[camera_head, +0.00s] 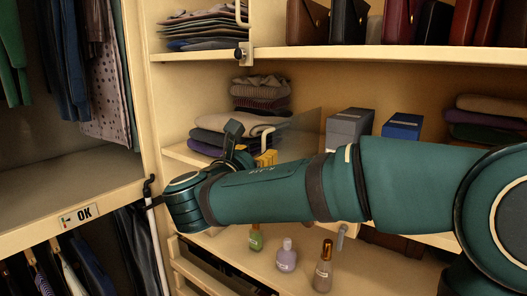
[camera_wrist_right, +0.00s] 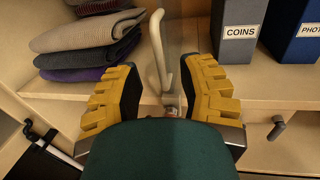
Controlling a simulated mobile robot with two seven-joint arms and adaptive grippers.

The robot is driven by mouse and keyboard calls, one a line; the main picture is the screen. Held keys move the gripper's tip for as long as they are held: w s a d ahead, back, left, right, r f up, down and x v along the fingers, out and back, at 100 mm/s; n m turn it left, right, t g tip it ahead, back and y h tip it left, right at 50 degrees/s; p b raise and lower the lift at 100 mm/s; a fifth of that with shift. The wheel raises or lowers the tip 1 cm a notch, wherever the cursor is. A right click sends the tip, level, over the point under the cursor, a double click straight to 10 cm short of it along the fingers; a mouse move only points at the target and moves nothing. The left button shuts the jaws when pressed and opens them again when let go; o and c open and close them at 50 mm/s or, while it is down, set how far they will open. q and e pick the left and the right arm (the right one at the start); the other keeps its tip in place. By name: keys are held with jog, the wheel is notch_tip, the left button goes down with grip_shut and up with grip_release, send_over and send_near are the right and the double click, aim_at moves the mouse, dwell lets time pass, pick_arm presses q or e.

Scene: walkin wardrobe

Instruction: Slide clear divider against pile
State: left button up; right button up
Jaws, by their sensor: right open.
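The clear divider (camera_head: 302,128) stands upright on the middle shelf, with a pale curved handle (camera_wrist_right: 157,50) at its front edge. The pile of folded clothes (camera_head: 222,132) lies to its left; it also shows in the right wrist view (camera_wrist_right: 88,50), with a visible gap between pile and handle. My right gripper (camera_head: 250,150) is at the shelf front, partly hidden by my arm. In the right wrist view its yellow-padded fingers (camera_wrist_right: 163,85) are open, one on each side of the handle's lower end. I cannot tell whether either finger touches it. My left gripper is not in view.
A grey COINS box (camera_head: 348,128) and a blue box (camera_head: 402,127) stand right of the divider. Small bottles (camera_head: 286,256) stand on the shelf below. More folded clothes (camera_head: 487,118) lie far right.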

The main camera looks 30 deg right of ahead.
aim_at(263, 151)
jog(key=shift+x, duration=2.1)
grip_shut()
